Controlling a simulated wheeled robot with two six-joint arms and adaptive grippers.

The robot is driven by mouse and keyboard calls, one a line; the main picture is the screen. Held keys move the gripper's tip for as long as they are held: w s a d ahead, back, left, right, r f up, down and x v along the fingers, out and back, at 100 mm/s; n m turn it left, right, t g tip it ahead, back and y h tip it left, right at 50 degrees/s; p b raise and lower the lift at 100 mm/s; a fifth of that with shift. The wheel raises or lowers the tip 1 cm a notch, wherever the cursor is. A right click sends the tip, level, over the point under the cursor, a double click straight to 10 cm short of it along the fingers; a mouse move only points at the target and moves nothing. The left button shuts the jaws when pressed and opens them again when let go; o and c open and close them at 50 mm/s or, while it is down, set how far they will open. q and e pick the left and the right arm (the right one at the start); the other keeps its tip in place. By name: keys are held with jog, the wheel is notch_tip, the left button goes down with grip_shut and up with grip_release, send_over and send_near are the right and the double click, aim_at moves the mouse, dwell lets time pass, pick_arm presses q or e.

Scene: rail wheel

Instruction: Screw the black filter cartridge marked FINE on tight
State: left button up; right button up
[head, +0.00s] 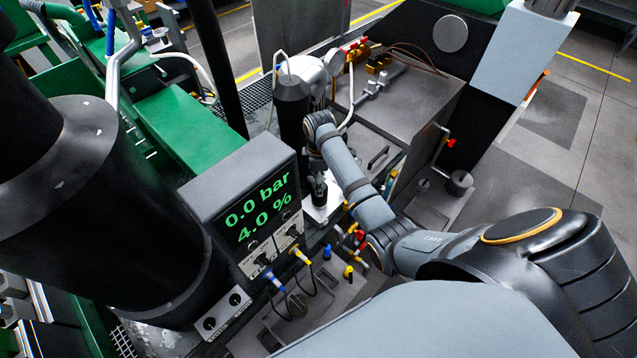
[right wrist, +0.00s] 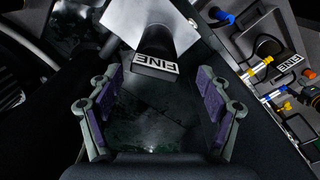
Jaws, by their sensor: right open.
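The black cartridge marked FINE (right wrist: 152,64) shows in the right wrist view, with its white label facing the camera. It sits at the lower edge of a pale metal block (right wrist: 150,22); how far it is screwed in cannot be seen. My right gripper (right wrist: 160,76) is open, with a purple-padded finger on each side of the cartridge's line and clear gaps to both. In the head view my right gripper (head: 318,186) points down beside the pale block (head: 323,209); the cartridge cannot be made out there. My left gripper is not in view.
A display (head: 258,208) reads 0.0 bar and 4.0 %. A metal cabinet (head: 405,105) stands behind my right arm. A large black cylinder (head: 110,220) fills the left.

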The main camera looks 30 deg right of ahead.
jog(key=f, duration=0.4)
jog(key=shift+w, duration=0.4)
notch_tip(320, 180, down, 2)
jog(key=shift+f, duration=0.35)
jog(key=shift+c, duration=0.9)
jog(key=c, duration=1.2)
jog(key=o, duration=0.8)
jog(key=shift+c, duration=0.2)
jog(key=c, duration=0.7)
jog(key=shift+r+m+p, duration=0.25)
jog(key=shift+m+p, duration=1.3)
jog(key=shift+m, duration=0.45)
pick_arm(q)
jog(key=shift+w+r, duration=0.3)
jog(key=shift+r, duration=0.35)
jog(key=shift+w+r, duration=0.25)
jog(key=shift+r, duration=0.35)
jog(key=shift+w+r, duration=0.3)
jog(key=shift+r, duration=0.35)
pick_arm(e)
jog(key=shift+f+m, duration=0.2)
jog(key=shift+m, duration=0.7)
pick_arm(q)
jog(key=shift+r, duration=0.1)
